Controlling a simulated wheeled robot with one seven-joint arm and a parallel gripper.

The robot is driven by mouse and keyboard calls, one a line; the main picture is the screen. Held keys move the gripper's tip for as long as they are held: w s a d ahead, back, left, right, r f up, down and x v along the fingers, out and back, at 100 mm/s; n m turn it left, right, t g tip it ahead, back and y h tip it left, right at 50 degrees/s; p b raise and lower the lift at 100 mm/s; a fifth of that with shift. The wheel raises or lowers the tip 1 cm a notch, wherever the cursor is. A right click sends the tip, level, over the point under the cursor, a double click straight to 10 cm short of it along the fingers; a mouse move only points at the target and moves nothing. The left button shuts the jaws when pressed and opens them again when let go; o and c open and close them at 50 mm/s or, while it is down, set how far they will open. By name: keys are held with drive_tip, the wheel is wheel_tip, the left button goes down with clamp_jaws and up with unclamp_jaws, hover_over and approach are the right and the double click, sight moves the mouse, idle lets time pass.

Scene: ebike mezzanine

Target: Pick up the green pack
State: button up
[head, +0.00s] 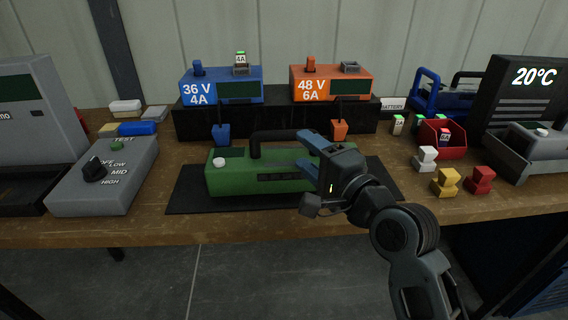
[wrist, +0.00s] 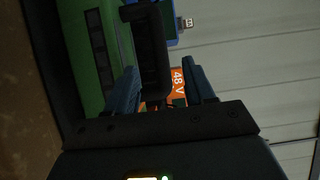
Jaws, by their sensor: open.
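The green pack (head: 235,179) lies on a black mat (head: 190,200) on the wooden bench, with a black handle (head: 270,136) arched over its top. My gripper (head: 308,148) is over the right part of the pack and hides that part in the head view. In the wrist view, the green body (wrist: 91,45) is at the left. The black handle (wrist: 150,45) reaches between the two blue fingers of my gripper (wrist: 161,66). The fingers are apart, with a visible gap at the right finger; contact at the left one cannot be told.
Behind the pack, a blue 36 V charger (head: 222,87) and an orange 48 V charger (head: 331,84) stand on a black riser (head: 275,121). A grey switch box (head: 107,180) is at left. Yellow (head: 446,182) and red (head: 481,180) pieces and a red bin (head: 443,140) are at right.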

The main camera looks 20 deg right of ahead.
sight(289, 134)
drive_tip(key=w, duration=0.4)
drive_tip(key=w+a, duration=0.1)
drive_tip(key=w, duration=0.1)
drive_tip(key=shift+w+p, duration=0.2)
drive_tip(key=shift+p, duration=0.2)
drive_tip(key=shift+c, duration=0.4)
clamp_jaws()
idle(0.5)
drive_tip(key=shift+d+r, duration=0.1)
drive_tip(key=shift+r, duration=0.25)
